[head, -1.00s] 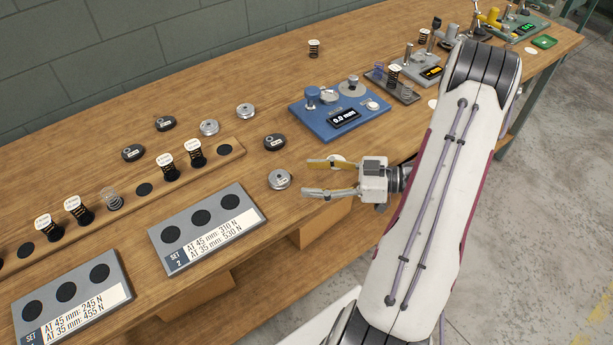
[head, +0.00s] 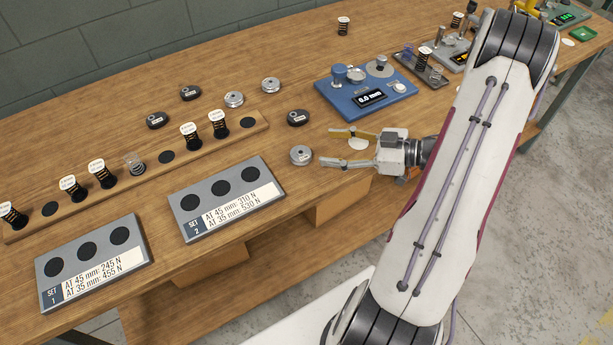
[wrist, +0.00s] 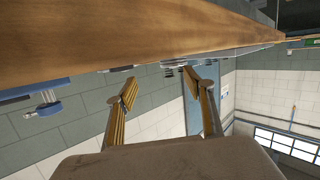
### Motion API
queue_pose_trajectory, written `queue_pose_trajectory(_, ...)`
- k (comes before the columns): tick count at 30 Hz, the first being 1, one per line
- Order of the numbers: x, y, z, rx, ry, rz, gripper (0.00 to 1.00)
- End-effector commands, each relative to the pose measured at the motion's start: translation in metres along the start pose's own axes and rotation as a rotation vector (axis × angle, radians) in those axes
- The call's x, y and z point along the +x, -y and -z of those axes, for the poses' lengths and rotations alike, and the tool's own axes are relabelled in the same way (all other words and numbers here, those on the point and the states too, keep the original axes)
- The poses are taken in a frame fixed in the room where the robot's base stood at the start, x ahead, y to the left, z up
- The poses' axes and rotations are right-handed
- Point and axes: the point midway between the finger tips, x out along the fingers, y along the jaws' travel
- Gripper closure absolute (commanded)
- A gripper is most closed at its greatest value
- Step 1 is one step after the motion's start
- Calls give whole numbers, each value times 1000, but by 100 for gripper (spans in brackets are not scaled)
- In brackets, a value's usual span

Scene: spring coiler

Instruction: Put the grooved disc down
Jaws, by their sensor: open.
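My gripper (head: 327,147) is open, low near the front edge of the bench, with its fingers pointing left. Nothing is held between the fingers in the wrist view (wrist: 158,82). A silver disc (head: 301,156) with a small centre mark lies flat on the bench just left of the fingertips, apart from them. I cannot make out its groove. A pale round spot (head: 358,144) shows on the bench between the fingers. Other silver discs (head: 234,99) (head: 270,85) and dark discs (head: 298,118) (head: 157,120) (head: 190,93) lie farther back.
A blue gauge (head: 368,97) reading 0.0 mm stands behind my gripper. Grey set trays (head: 196,235) (head: 50,292) lie at the front left. A wooden rail (head: 188,151) holds several springs. A lone spring (head: 343,27) stands at the back. Bare bench lies between it and the discs.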

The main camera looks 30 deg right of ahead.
Motion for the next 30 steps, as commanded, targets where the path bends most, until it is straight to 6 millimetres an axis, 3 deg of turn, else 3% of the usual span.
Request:
queue_pose_trajectory(10,23,-53,28,-122,223,-158,47)
queue_pose_trajectory(18,30,-89,64,-194,380,-314,47)
queue_pose_trajectory(30,21,-111,134,-223,553,-554,47)
